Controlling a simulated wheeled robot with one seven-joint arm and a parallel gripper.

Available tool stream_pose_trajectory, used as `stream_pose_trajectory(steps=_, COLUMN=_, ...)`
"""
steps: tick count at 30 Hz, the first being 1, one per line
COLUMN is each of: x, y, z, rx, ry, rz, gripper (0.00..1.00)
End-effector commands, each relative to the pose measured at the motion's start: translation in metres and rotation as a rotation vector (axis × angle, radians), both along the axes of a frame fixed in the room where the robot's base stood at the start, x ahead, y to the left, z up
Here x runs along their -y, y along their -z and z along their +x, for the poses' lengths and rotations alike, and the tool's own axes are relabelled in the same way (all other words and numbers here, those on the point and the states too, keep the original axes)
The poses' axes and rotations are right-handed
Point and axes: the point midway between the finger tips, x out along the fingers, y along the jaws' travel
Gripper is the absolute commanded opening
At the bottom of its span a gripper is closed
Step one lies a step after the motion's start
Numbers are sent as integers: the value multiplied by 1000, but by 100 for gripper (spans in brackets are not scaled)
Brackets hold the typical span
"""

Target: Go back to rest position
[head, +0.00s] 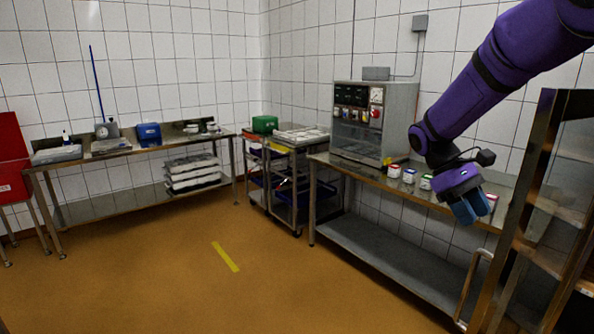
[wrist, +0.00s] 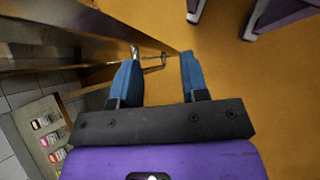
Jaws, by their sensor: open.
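My gripper (head: 470,207) hangs at the end of my purple arm on the right of the head view, in front of the steel table (head: 340,160). In the wrist view its two blue fingers (wrist: 157,82) are apart with nothing between them. Beyond them lie the orange floor and a metal leg or handle. My gripper partly hides the pots at the right end.
A control cabinet (head: 374,120) stands on the table. A metal-framed rack (head: 530,190) is close to my gripper on the right. A cart with a green box (head: 265,124) and a long steel table (head: 105,150) stand farther back. The orange floor (head: 190,270) is clear.

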Motion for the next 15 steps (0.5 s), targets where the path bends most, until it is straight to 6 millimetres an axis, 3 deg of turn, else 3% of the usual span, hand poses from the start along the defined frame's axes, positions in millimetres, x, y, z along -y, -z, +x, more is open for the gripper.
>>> stream_pose_trajectory(steps=6, x=-6, y=-36, z=-43, rx=208, ry=52, rz=78, gripper=41)
stream_pose_trajectory(steps=15, x=-19, y=-69, z=-102, rx=487, ry=128, rz=175, gripper=41)
